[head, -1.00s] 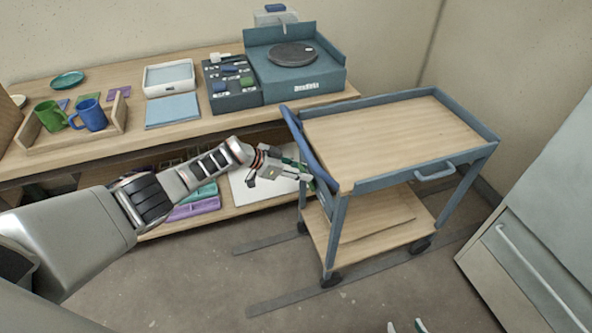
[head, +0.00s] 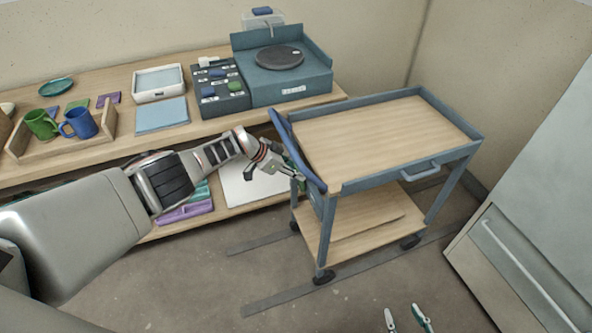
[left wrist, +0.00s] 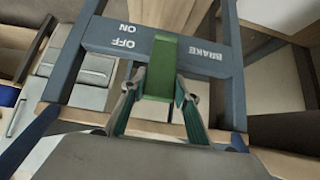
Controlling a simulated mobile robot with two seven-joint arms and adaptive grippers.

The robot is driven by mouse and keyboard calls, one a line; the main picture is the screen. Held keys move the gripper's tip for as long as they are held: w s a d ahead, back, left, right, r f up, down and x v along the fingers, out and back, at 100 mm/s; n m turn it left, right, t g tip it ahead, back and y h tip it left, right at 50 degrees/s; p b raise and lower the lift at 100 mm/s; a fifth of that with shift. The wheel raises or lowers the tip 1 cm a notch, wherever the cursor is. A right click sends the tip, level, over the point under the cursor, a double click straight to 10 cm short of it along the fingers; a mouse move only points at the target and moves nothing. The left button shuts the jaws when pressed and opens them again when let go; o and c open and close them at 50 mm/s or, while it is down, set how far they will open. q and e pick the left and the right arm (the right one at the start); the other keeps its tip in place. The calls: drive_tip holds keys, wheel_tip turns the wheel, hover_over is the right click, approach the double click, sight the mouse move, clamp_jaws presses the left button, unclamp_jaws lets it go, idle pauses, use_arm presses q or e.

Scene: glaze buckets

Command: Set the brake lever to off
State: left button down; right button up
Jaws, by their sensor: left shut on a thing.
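The brake lever is a green block (left wrist: 158,70) on the blue end panel (left wrist: 185,47) of the cart. White upside-down words on the panel read OFF and ON to the left of the lever and BRAKE to its right. My left gripper (left wrist: 156,98) is shut on the lever, one finger on each side of it. In the head view this gripper (head: 288,172) is at the left end of the cart (head: 395,173), and the lever is too small to make out. I cannot tell which mark the lever points to. My right gripper (head: 405,318) is open and empty at the bottom edge.
The cart has a blue handle bar (head: 297,150) at its left end, close to my left gripper. A workbench (head: 110,147) with mugs and a turntable (head: 280,57) stands behind. A pale cabinet (head: 525,230) is at the right. The floor in front is clear.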

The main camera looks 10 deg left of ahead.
use_arm(q)
drive_tip(key=c, duration=1.5)
unclamp_jaws()
drive_tip(key=shift+w+a+r, duration=0.15)
drive_tip(key=shift+a+r, duration=0.15)
drive_tip(key=v, duration=1.1)
drive_tip(key=shift+s+r, duration=0.1)
drive_tip(key=shift+s, duration=0.2)
